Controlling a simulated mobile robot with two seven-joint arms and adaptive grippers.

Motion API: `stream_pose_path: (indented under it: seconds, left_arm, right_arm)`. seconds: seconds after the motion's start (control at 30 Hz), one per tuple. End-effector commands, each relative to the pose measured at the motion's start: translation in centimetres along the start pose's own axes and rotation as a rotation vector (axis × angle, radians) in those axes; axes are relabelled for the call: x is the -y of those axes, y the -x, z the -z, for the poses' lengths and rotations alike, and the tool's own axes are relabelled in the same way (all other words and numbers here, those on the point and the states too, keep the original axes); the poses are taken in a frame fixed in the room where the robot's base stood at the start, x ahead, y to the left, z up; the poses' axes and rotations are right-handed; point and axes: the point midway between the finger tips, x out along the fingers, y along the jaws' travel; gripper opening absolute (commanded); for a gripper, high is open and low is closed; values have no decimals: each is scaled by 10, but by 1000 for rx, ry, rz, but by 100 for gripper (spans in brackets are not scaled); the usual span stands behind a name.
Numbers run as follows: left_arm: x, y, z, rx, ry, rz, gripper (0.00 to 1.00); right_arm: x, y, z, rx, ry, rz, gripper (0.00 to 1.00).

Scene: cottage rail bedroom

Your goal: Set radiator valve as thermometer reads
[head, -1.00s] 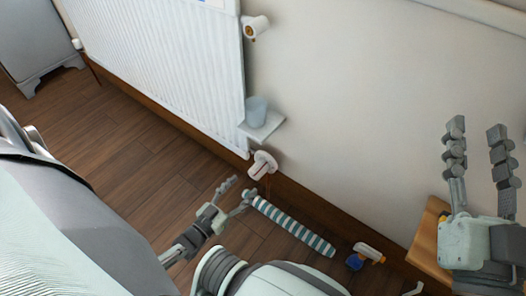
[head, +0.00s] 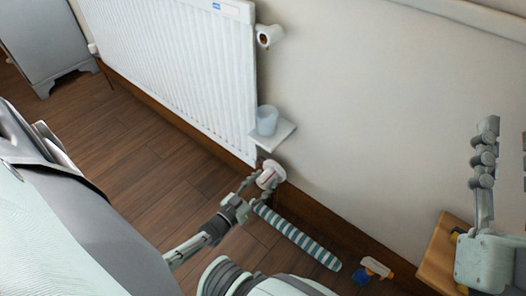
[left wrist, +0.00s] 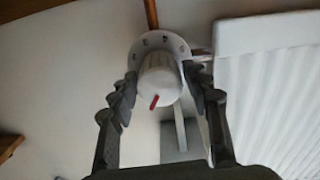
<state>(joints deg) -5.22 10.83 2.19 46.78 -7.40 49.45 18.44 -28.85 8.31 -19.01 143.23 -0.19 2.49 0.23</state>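A white round valve knob (head: 270,175) sits low by the radiator's (head: 175,65) lower right corner. In the left wrist view the knob (left wrist: 160,82) has a red pointer mark, with a pale collar (left wrist: 158,45) with dark marks behind it. My left gripper (left wrist: 158,88) has one finger on each side of the knob. The fingers look open around it; I cannot tell whether they touch it. My right gripper (head: 505,150) is raised at the right edge, fingers apart and empty, partly cut off. I cannot make out a thermometer in these views.
A cup (head: 267,120) stands on a small white shelf (head: 282,136) above the knob. A white fitting (head: 269,36) is at the radiator's upper right. A striped roll (head: 298,236) and a spray bottle (head: 374,268) lie below. A wooden surface (head: 440,258) is at right.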

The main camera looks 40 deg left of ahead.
Motion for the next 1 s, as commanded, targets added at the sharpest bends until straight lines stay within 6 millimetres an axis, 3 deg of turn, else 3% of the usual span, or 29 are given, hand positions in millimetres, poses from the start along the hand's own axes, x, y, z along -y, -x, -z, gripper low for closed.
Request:
stream_pose_path:
  seconds: [0.03, 0.27, 0.57, 1.0]
  left_arm:
    - [0, 0, 0, 0, 0, 0, 38]
    - [0, 0, 0, 0, 0, 0, 11]
    - [0, 0, 0, 0, 47, 0, 11]
    - [0, 1, -1, 2, 336, -1, 10]
  right_arm:
    - [0, 0, 0, 0, 0, 0, 38]
    - [0, 0, 0, 0, 0, 0, 38]
    - [0, 0, 0, -1, 0, 0, 38]
    - [-1, 0, 4, -35, 2, 0, 38]
